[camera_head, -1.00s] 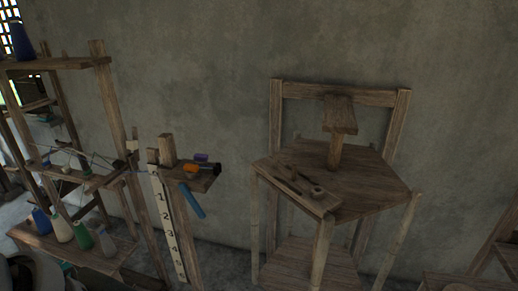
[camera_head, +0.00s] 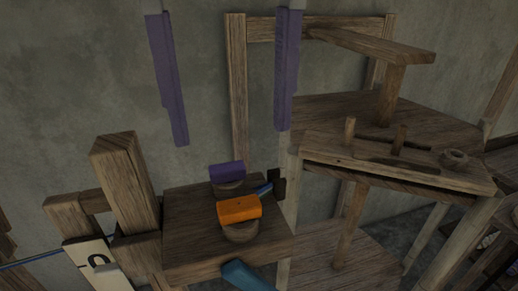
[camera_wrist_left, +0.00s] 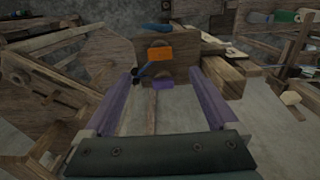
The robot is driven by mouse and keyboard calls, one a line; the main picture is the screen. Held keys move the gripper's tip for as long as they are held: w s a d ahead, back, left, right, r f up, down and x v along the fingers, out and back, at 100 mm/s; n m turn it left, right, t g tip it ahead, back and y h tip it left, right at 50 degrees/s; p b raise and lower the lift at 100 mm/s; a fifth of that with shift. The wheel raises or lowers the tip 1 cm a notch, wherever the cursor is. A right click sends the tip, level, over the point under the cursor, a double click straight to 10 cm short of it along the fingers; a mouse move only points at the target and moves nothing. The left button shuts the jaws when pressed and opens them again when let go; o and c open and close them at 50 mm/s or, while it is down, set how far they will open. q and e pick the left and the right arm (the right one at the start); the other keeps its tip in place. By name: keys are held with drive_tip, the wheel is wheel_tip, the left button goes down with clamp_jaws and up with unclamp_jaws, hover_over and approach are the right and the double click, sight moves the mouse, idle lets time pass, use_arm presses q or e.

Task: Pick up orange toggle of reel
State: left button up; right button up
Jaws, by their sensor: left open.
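The orange toggle (camera_head: 239,209) sits on a round wooden base on a small wooden shelf (camera_head: 185,228). It also shows in the left wrist view (camera_wrist_left: 159,54), between the fingertips in the picture. A purple toggle (camera_head: 226,173) sits just behind it on the same shelf, and shows in the left wrist view (camera_wrist_left: 163,84). My left gripper (camera_head: 232,138) is open and empty, its two purple fingers pointing down above the toggles, apart from them. The fingers also show spread wide in the left wrist view (camera_wrist_left: 163,66). My right gripper is not in view.
A blue handle (camera_head: 246,277) juts from the shelf's front edge. A wooden post (camera_head: 124,185) rises left of the shelf, beside a numbered white scale (camera_head: 95,262).

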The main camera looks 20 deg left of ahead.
use_arm(q)
wheel_tip(320, 180, down, 4)
drive_tip(key=shift+f+p, duration=0.1)
drive_tip(key=shift+p, duration=0.35)
wheel_tip(320, 180, down, 5)
drive_tip(key=shift+f+p, duration=0.1)
drive_tip(key=shift+p, duration=0.9)
drive_tip(key=shift+f, duration=0.2)
drive_tip(key=c, duration=1.4)
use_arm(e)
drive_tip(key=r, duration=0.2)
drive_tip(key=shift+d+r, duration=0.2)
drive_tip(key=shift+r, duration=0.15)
use_arm(q)
drive_tip(key=shift+r, duration=0.1)
wheel_tip(320, 180, up, 10)
drive_tip(key=b, duration=0.2)
wheel_tip(320, 180, up, 10)
drive_tip(key=p, duration=0.1)
hover_over(238, 204)
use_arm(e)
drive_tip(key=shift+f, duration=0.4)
